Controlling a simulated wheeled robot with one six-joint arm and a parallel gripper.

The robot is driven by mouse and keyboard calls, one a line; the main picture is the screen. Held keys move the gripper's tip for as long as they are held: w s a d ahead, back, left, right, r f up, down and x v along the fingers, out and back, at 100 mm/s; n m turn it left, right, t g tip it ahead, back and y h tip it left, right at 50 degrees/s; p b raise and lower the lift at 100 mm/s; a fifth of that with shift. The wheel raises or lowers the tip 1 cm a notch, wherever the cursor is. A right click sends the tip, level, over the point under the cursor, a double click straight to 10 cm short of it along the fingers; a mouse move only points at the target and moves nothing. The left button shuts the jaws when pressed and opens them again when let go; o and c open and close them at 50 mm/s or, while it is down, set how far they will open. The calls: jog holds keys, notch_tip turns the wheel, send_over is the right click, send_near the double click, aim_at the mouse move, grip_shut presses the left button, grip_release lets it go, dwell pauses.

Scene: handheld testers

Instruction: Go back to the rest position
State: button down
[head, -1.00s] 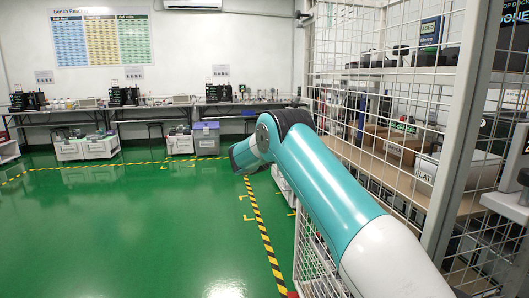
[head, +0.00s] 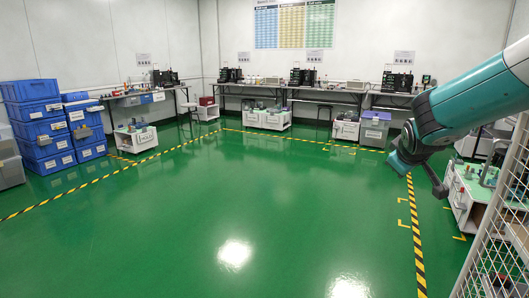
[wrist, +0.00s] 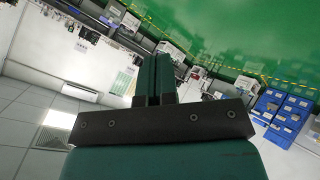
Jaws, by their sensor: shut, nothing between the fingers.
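My gripper (wrist: 157,78) shows in the wrist view, with its two green fingers side by side and touching. Nothing is held between them. The wrist view is tilted, with the green floor at the top and the ceiling at the lower left. In the head view my teal arm reaches in from the right edge and bends down at a dark joint, above the floor. The fingers are not clearly made out there.
Blue crates (head: 40,125) are stacked at the left. Workbenches (head: 300,93) with equipment line the back wall. A wire mesh panel (head: 490,250) stands at the lower right, near a low white cart (head: 470,200). The green floor (head: 230,210) is wide and clear.

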jog(key=s+a+g+y, duration=0.4)
jog(key=s+a+y, duration=0.2)
jog(key=s+a, duration=0.9)
jog(key=s+a+n+g+y, duration=0.1)
jog(key=s+a+g, duration=0.2)
jog(key=s, duration=0.8)
jog(key=s+a+n+g+y, duration=0.1)
jog(key=s+a+g, duration=0.15)
jog(key=s, duration=0.85)
notch_tip(320, 180, up, 14)
jog(key=p, duration=1.5)
jog(key=shift+s+a+r, duration=0.25)
jog(key=shift+s+a, duration=0.1)
jog(key=shift+s, duration=0.05)
